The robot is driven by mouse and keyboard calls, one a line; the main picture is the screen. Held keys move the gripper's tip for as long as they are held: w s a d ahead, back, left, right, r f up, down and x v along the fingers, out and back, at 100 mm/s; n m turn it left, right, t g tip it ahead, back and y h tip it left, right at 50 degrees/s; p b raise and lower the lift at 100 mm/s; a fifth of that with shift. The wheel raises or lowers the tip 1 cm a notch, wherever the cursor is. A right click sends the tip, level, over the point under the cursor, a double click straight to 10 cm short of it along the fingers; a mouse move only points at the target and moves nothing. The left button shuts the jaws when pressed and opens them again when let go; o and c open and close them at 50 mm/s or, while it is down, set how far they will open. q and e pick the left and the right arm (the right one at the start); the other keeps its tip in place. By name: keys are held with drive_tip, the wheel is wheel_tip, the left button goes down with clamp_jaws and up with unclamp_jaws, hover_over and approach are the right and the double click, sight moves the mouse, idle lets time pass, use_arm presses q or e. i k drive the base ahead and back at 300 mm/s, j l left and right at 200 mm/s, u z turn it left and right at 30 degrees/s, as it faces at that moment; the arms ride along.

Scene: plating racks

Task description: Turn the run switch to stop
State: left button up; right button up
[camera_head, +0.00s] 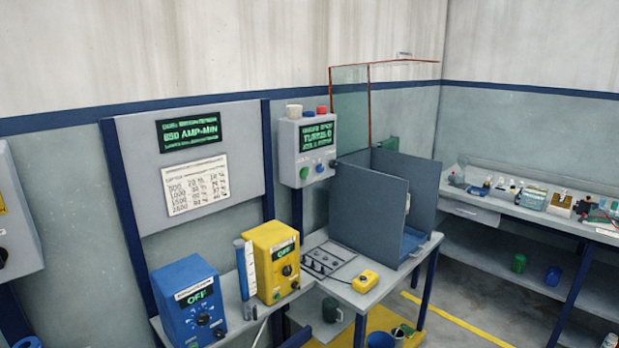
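Neither of my grippers is in view. No switch here is readable as the run switch. A grey control box (307,150) on the wall has a green-lit display (316,136), a green button (304,173), a blue knob (319,168) and a dark knob (333,163); their labels are too small to read. A blue box (186,303) with a dial (203,319) shows OFF. A yellow box (270,255) with a black knob (287,270) also shows OFF. A grey box at the left edge (15,225) has a black knob (2,257), partly cut off.
A wall board (182,133) shows 650 AMP-MIN above a paper chart (196,185). A side bench (480,200) with small items stands right. Floor between is open.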

sight(304, 172)
drive_tip(key=i+l, duration=0.5)
drive_tip(key=i+l+z, duration=0.1)
drive_tip(key=i+l, duration=0.4)
drive_tip(key=i, duration=0.15)
